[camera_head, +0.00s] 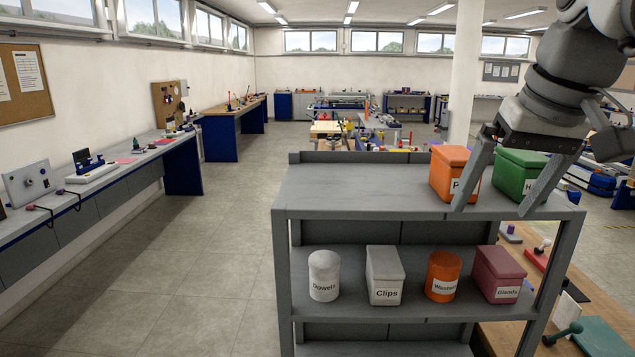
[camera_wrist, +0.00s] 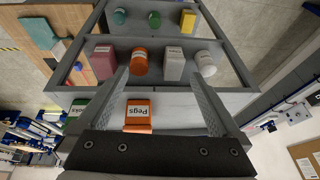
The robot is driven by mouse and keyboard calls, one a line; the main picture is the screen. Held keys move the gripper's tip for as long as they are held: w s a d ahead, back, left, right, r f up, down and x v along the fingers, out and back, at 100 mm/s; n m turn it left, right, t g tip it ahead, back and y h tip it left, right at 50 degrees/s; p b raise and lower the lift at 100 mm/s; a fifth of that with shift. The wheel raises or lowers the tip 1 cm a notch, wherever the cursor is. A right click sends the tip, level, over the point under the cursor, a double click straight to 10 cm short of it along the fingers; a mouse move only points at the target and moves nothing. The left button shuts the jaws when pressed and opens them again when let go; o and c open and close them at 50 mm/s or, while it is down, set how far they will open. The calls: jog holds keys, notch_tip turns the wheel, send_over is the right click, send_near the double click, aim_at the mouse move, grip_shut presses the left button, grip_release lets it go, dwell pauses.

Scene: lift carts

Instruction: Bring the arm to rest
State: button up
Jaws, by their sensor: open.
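My gripper (camera_head: 495,211) hangs at the upper right of the head view, fingers pointing down and wide apart, with nothing between its tips. Its fingers pass in front of an orange box (camera_head: 447,165) and a green box (camera_head: 517,170) on the top of a grey shelf cart (camera_head: 350,203). In the wrist view the orange box, labelled Pegs (camera_wrist: 138,112), shows between the fingers near the gripper's base. The green box (camera_wrist: 77,107) is outside them, partly hidden. Contact with either box cannot be told.
The middle shelf holds a white Dowels jar (camera_head: 324,276), a white Clips box (camera_head: 385,275), an orange jar (camera_head: 442,276) and a maroon Glands box (camera_head: 498,274). A workbench (camera_head: 100,180) runs along the left wall. The floor (camera_head: 200,275) between is clear.

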jog(key=s+a+f, duration=0.2)
jog(key=s+f, duration=0.1)
jog(key=f, duration=0.4)
jog(key=s+a+f+b, duration=0.1)
jog(key=s+a+f, duration=0.2)
jog(key=f, duration=0.5)
jog(key=s+a+f+t+b, duration=0.1)
jog(key=s+a+f, duration=0.2)
jog(key=f, duration=0.4)
jog(key=shift+s+f+n+h, duration=0.3)
jog(key=shift+s+h, duration=0.1)
jog(key=shift+s, duration=0.2)
